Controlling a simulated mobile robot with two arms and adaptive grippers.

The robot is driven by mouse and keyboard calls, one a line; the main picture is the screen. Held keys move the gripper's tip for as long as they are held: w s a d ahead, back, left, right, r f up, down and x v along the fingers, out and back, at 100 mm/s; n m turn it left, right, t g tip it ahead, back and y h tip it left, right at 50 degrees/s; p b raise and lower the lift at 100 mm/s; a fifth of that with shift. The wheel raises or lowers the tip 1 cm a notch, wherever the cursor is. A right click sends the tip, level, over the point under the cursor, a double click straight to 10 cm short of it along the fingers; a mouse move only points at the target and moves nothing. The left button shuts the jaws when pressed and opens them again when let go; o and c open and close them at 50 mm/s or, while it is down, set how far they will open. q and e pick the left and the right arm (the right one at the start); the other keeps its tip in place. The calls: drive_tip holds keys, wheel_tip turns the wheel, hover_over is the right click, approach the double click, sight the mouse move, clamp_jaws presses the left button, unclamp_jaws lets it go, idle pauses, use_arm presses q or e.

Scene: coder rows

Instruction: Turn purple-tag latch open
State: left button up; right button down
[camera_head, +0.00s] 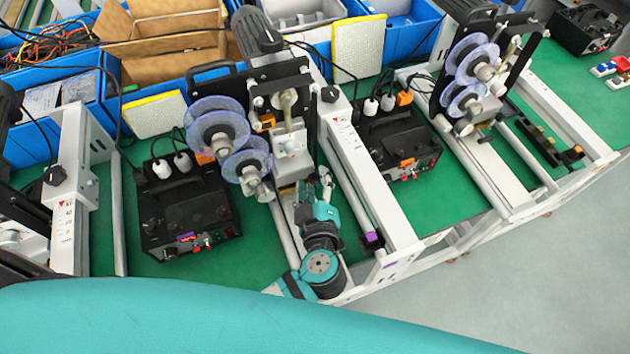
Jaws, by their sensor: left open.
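The middle coder, with translucent blue reels (217,130) and a pale metal head block (291,158), stands on the green bench. Purple tags show on a rail-end block (370,240), on the white frame front (390,265) and on the black control box (187,222) left of the coder. I cannot tell which small part is the latch; it may be hidden by the head or my gripper. My left gripper (326,176) is open, just right of and below the head block; contact cannot be told. My right gripper is not in view.
Similar coders stand at the right (480,75) and the left edge. A white rail (365,180) runs close to the right of my gripper. A second control box (400,140) sits beyond it. Blue bins (75,65) line the back. Grey floor is free at lower right.

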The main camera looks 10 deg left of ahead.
use_arm(q)
drive_tip(key=c, duration=0.9)
clamp_jaws()
